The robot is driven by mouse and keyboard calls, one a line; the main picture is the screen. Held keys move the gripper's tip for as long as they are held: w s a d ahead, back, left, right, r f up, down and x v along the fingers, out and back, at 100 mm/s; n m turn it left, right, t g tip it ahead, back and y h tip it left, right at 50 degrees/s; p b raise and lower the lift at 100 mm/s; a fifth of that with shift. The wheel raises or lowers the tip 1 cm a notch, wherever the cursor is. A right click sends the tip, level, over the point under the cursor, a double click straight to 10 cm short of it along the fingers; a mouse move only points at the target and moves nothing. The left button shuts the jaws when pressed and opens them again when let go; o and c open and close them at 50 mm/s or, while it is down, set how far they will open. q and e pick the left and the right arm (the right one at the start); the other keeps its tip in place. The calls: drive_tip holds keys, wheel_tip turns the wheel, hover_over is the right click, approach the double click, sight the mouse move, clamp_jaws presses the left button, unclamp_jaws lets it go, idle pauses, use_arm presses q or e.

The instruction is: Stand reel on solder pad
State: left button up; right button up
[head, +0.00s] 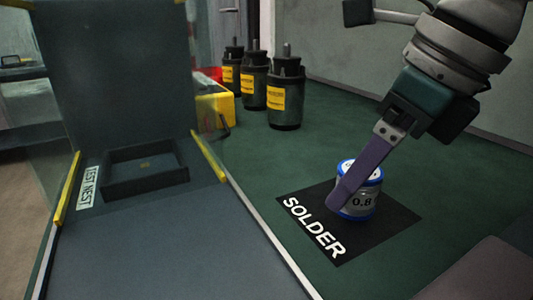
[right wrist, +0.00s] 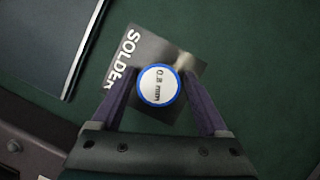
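The solder reel (head: 361,199), white-topped with blue rims and marked 0.8, stands upright on the black solder pad (head: 385,232), which is lettered SOLDER. In the right wrist view the reel (right wrist: 158,85) shows from above over the pad (right wrist: 150,42). My right gripper (head: 352,196) reaches down from the upper right, one purple finger hiding part of the reel's side. In the right wrist view my right gripper (right wrist: 158,76) has a finger at each side of the reel, close against it; contact looks likely. My left gripper is not in view.
Several black canisters with yellow labels (head: 285,95) stand at the back, beside a yellow box (head: 222,105). A dark fixture with a square test nest (head: 108,188) is on the left. Green bench surface right of the pad is clear.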

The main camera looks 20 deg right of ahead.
drive_tip(key=shift+o, duration=0.5)
drive_tip(key=shift+r, duration=0.1)
drive_tip(key=shift+r, duration=0.25)
drive_tip(key=p+v, duration=0.3)
drive_tip(key=v, duration=0.8)
drive_tip(key=shift+s+r, duration=0.2)
drive_tip(key=shift+s, duration=0.05)
drive_tip(key=shift+d, duration=0.1)
